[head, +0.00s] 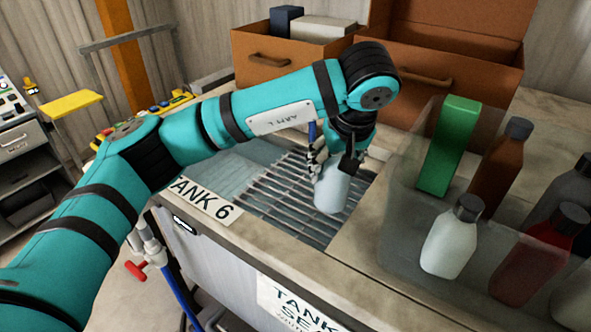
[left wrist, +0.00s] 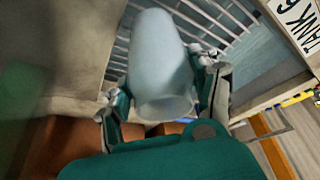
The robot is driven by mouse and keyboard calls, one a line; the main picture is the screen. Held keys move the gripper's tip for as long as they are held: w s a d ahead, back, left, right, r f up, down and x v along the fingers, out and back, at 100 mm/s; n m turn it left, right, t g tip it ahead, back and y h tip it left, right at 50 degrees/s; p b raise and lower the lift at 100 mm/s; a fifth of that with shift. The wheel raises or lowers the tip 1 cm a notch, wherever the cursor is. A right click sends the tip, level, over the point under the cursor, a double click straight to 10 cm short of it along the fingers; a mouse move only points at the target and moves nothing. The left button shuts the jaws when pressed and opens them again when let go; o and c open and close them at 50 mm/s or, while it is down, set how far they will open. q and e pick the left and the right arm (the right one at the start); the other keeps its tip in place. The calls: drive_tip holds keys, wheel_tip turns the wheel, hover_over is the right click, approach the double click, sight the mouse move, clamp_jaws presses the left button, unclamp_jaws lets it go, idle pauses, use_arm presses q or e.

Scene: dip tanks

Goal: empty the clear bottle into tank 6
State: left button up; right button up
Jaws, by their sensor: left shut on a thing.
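My left gripper (head: 330,158) is shut on a pale, translucent bottle (head: 332,188), the clear bottle by its look. In the head view it hangs below my wrist over the right part of the metal grate (head: 292,205) of tank 6, whose label (head: 205,200) is at the grate's left. The left wrist view shows the bottle (left wrist: 158,60) between both fingers (left wrist: 165,88), with the grate behind it. I cannot tell how far above the grate it is, or whether liquid is leaving it. My right gripper is not in view.
A clear bin (head: 397,222) at the right holds a green box (head: 448,150), a white bottle (head: 450,240), a brown bottle (head: 500,168), a red bottle (head: 535,262) and others. Brown drawer boxes (head: 450,95) stand behind. Another tank label (head: 295,305) is on the front.

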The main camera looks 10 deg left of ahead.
use_arm(q)
drive_tip(key=shift+s+r, duration=0.1)
drive_tip(key=shift+s, duration=0.1)
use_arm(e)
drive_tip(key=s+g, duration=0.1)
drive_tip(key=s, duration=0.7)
use_arm(q)
drive_tip(key=shift+w, duration=0.15)
drive_tip(key=w+a+g+h+p, duration=0.1)
drive_tip(key=h+p, duration=0.1)
drive_tip(key=w+a+f+g+h+p, duration=0.1)
drive_tip(key=a+g+h+p, duration=0.1)
drive_tip(key=shift+n, duration=0.3)
drive_tip(key=shift+w+a+f+g+h+p, duration=0.3)
drive_tip(key=shift+g+h+p, duration=0.2)
drive_tip(key=shift+h+p, duration=0.25)
drive_tip(key=shift+w+a+f+g+h+p, duration=0.25)
drive_tip(key=shift+g+h+p, duration=0.25)
drive_tip(key=shift+h+p, duration=0.25)
drive_tip(key=shift+w+a+f+g+h+p, duration=0.2)
drive_tip(key=shift+a+g+h+p, duration=0.25)
drive_tip(key=shift+h+p, duration=0.3)
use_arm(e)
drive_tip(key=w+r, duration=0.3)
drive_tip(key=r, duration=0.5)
